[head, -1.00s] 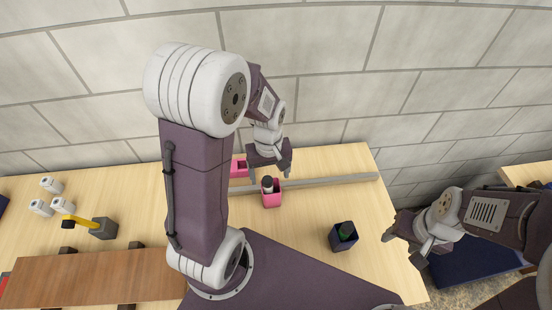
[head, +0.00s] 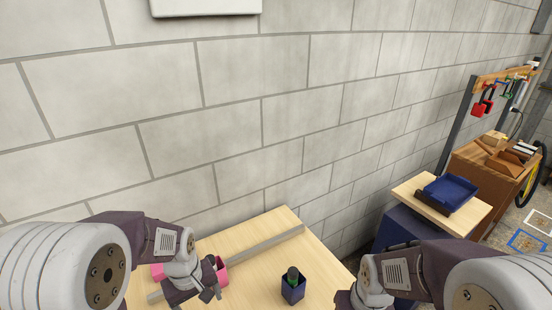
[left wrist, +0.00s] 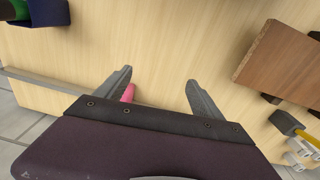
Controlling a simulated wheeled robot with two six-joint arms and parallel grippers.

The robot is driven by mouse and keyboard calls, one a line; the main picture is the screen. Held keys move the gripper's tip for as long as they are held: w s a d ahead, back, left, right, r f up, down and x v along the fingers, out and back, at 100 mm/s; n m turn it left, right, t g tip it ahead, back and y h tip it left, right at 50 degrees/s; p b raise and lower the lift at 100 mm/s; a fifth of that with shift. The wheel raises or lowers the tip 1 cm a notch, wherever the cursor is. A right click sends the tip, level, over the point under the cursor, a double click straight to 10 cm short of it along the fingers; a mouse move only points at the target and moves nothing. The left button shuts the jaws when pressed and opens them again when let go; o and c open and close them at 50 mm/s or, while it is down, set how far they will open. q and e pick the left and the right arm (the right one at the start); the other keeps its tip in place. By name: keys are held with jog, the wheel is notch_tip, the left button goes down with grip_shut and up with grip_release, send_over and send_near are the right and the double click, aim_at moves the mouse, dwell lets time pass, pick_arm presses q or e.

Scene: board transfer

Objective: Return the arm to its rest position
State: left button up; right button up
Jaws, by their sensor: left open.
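My left gripper (head: 207,294) is low in the head view, over the wooden table (head: 325,262), beside a pink cup (head: 222,272). In the left wrist view its two fingers (left wrist: 160,82) stand wide apart with nothing between their tips. A bit of pink (left wrist: 128,93) shows beside one finger there. My right arm comes in at the lower right of the head view; its gripper (head: 352,298) is at the bottom edge, and its fingers are not clear.
A brown board (left wrist: 275,55) shows in the left wrist view. A blue tray (head: 452,190) sits on a side stand at the right.

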pick_arm(q)
jog(key=shift+s+d+f+m+t, duration=0.1)
jog(key=shift+s+d+m, duration=0.15)
jog(key=shift+s+m, duration=0.65)
jog(key=shift+s+d+f+m+t, duration=0.1)
jog(key=shift+s+d+m, duration=0.15)
jog(key=shift+m, duration=1.1)
jog(key=shift+s+d+f+m+t, duration=0.1)
jog(key=shift+s+d+m, duration=0.1)
jog(key=shift+s+m, duration=0.7)
